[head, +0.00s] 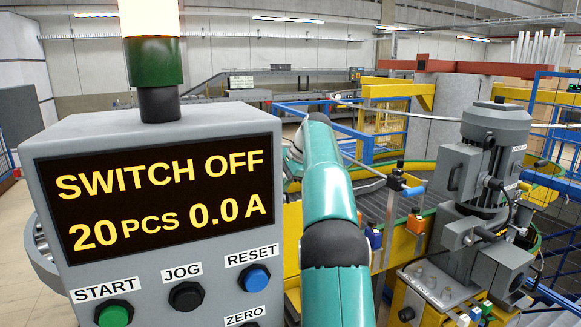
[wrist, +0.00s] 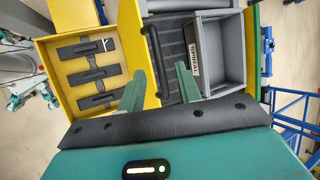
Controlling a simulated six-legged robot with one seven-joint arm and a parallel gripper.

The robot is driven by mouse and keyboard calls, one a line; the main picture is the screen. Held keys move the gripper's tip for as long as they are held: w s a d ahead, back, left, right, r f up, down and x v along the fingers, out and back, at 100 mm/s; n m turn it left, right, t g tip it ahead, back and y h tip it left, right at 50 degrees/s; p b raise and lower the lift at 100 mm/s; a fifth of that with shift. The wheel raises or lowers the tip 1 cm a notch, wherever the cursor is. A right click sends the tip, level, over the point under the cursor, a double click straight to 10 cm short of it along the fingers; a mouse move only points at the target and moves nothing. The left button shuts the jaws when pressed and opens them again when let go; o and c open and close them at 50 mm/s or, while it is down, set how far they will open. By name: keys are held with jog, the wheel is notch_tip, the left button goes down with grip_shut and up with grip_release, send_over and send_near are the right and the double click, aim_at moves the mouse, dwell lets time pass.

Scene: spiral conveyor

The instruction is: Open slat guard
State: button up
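In the wrist view my gripper (wrist: 160,73) is open, its two green fingers apart and pointing up the picture. A long black bar handle (wrist: 153,48) stands between the fingertips; whether either finger touches it I cannot tell. Beside it lies a dark ribbed surface (wrist: 177,40), which looks like the slats or their guard; my gripper hides its lower part. In the head view a dark slatted deck (head: 372,203) lies inside the yellow frame, partly behind my teal arm. My gripper cannot be made out there.
In the wrist view a grey open box (wrist: 222,48) is right of the slats, and a yellow-edged panel with black latch-like parts (wrist: 97,72) is left. In the head view a grey control box (head: 160,160) reads "SWITCH OFF", and a grey motor (head: 490,150) stands at right.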

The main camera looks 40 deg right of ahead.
jog(key=v, duration=0.8)
jog(key=shift+s+r, duration=0.2)
jog(key=shift+r, duration=0.1)
jog(key=shift+d, duration=0.1)
